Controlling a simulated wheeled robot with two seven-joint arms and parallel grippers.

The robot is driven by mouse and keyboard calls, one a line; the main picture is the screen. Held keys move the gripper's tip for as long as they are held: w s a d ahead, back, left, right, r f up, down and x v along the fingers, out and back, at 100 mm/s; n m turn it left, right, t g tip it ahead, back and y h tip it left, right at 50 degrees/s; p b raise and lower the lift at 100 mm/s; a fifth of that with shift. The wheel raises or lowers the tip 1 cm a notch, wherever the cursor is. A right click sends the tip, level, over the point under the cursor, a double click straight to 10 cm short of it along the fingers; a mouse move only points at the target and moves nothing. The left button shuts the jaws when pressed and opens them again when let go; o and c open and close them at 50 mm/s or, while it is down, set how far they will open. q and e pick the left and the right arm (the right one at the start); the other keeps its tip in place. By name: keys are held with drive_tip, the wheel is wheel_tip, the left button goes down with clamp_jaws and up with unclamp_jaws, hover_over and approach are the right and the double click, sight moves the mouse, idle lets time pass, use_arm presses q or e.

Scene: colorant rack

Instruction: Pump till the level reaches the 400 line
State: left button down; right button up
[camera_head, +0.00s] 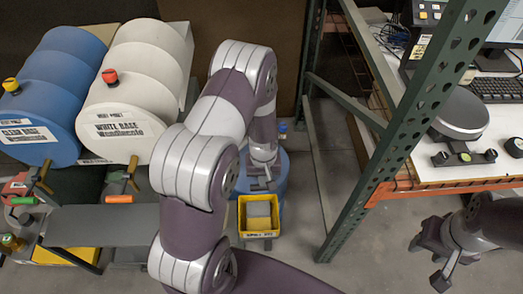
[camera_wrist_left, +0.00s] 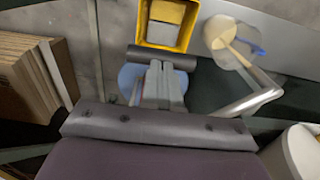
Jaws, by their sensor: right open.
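My left gripper (camera_head: 262,180) points down over a blue drum (camera_head: 272,190); the drum also shows in the left wrist view (camera_wrist_left: 128,80). In that view the grey fingers of my left gripper (camera_wrist_left: 164,88) are close together. Their tips meet or overlap a dark horizontal bar (camera_wrist_left: 185,61), which looks like a pump handle. I cannot tell whether they clamp it. A bent metal pipe (camera_wrist_left: 252,102) is to the right. A pale cup-like container (camera_wrist_left: 222,52) with a stick stands beyond it; no 400 line or level is readable. My right gripper (camera_head: 440,262) is open and empty at the lower right.
A yellow bin (camera_head: 258,235) stands just in front of the blue drum. A blue barrel (camera_head: 62,75) and a white barrel (camera_head: 135,75) lie at the left. A green perforated post (camera_head: 395,140) and a white workbench (camera_head: 470,155) bound the right. Bare floor (camera_head: 330,265) lies between.

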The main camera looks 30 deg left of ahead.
use_arm(q)
drive_tip(key=shift+s+f+b, duration=0.1)
drive_tip(key=shift+f+b, duration=0.35)
drive_tip(key=shift+f, duration=0.4)
wheel_tip(320, 180, up, 15)
drive_tip(key=p, duration=1.2)
drive_tip(key=shift+f, duration=0.15)
drive_tip(key=shift+f+b, duration=5.35)
drive_tip(key=shift+f, duration=2)
drive_tip(key=shift+r, duration=0.15)
wheel_tip(320, 180, up, 14)
drive_tip(key=p, duration=1.2)
drive_tip(key=shift+r, duration=0.2)
